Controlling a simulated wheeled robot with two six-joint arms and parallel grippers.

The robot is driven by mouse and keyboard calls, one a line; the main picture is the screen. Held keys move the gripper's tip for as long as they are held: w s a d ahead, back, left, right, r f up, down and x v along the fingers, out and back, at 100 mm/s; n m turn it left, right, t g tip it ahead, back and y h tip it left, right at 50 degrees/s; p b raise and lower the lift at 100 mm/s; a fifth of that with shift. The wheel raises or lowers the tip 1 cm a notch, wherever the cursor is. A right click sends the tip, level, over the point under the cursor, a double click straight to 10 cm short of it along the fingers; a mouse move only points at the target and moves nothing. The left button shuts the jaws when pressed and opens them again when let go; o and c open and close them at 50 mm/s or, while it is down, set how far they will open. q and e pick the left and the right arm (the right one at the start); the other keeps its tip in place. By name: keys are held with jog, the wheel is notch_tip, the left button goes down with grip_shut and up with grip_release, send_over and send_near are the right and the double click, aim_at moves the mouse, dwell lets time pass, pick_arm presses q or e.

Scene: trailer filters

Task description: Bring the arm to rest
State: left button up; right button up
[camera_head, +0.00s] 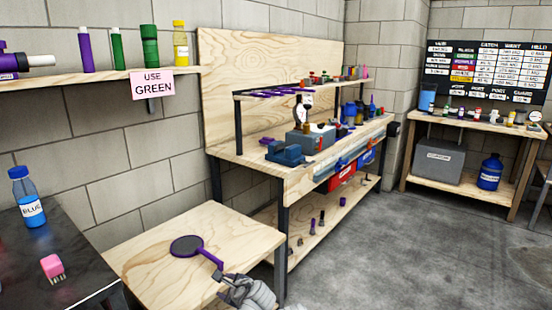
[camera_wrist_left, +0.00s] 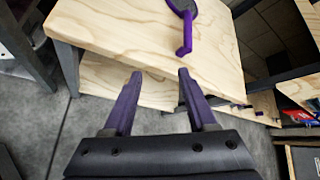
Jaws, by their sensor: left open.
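My left gripper (camera_head: 228,282) is at the bottom of the head view, by the front edge of the low wooden table. In the left wrist view its two purple fingers (camera_wrist_left: 160,76) stand apart with nothing between them. A tool with a dark round head (camera_head: 187,246) and a purple handle (camera_head: 210,258) lies on that table. In the left wrist view the bent purple handle end (camera_wrist_left: 184,48) is just beyond the fingertips, and I see a gap between them. My right gripper is in neither view.
The low wooden table (camera_head: 145,255) is otherwise bare. A dark table with a blue bottle (camera_head: 30,205) and a pink brush (camera_head: 52,267) stands at left. A workbench (camera_head: 300,180) with tools stands behind. Grey floor (camera_head: 400,255) is open at right.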

pick_arm(q)
jog(key=s+a+f+n+g+h, duration=0.1)
jog(key=s+f+n+g+h, duration=0.3)
jog(key=s+n, duration=0.5)
jog(key=s+a+f+n+g+h, duration=0.2)
jog(key=s+f+n+g+h, duration=0.3)
jog(key=n, duration=0.6)
jog(key=s+d+m+y, duration=0.35)
jog(key=s+d, duration=0.35)
jog(key=d, duration=0.4)
notch_tip(320, 180, up, 32)
jog(key=p, duration=3.2)
jog(key=shift+s+d+p, duration=0.3)
jog(key=shift+p, duration=0.1)
